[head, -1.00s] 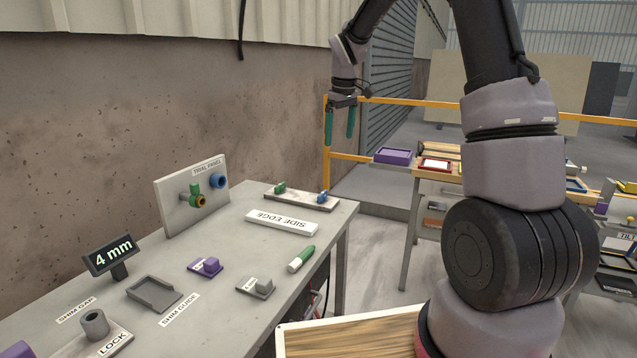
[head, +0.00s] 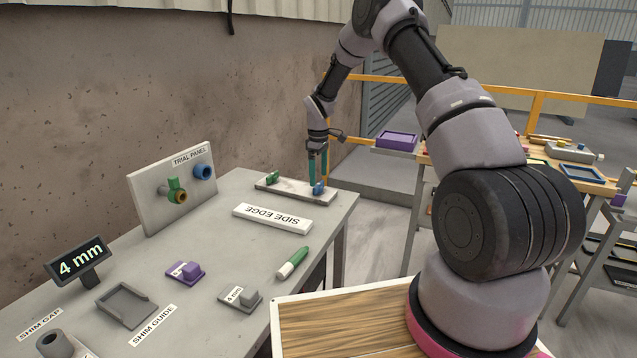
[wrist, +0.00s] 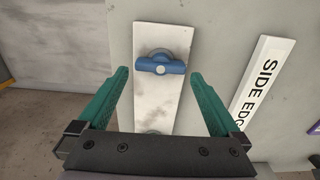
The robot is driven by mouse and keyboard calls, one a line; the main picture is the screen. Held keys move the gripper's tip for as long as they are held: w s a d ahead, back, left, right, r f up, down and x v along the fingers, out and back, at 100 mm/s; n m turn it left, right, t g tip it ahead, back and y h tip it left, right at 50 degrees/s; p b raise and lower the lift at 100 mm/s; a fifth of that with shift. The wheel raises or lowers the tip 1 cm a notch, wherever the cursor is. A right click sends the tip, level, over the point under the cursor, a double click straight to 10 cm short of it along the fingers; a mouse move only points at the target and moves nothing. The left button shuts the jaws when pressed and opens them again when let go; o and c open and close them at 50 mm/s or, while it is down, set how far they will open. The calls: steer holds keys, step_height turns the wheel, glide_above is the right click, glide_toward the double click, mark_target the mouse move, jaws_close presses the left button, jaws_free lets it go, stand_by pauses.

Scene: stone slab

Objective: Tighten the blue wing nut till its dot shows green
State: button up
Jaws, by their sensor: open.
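The blue wing nut (head: 318,188) sits at the right end of a pale plate (head: 290,192) at the back right of the stone slab. In the wrist view the blue wing nut (wrist: 161,65) lies between and beyond the fingertips, its wings running across the picture, with a pale round spot at its middle. No green dot shows on it. A green wing nut (head: 272,177) is at the plate's left end. My gripper (head: 317,172) points down above the blue nut, open and empty; in the wrist view its teal fingers (wrist: 160,95) stand wide apart.
A white SIDE EDGE block (head: 272,219) lies in front of the plate. The upright TRIAL PANEL (head: 150,195) stands to the left with a green nut and a blue knob. A green and white marker (head: 292,262), small blocks and the 4 mm display (head: 79,258) are nearer.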

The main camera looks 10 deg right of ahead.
mark_target(319, 184)
steer(key=shift+f, duration=1.7)
steer(key=c, duration=1)
steer(key=shift+m, duration=0.3)
steer(key=m, duration=0.3)
steer(key=shift+m, duration=2.4)
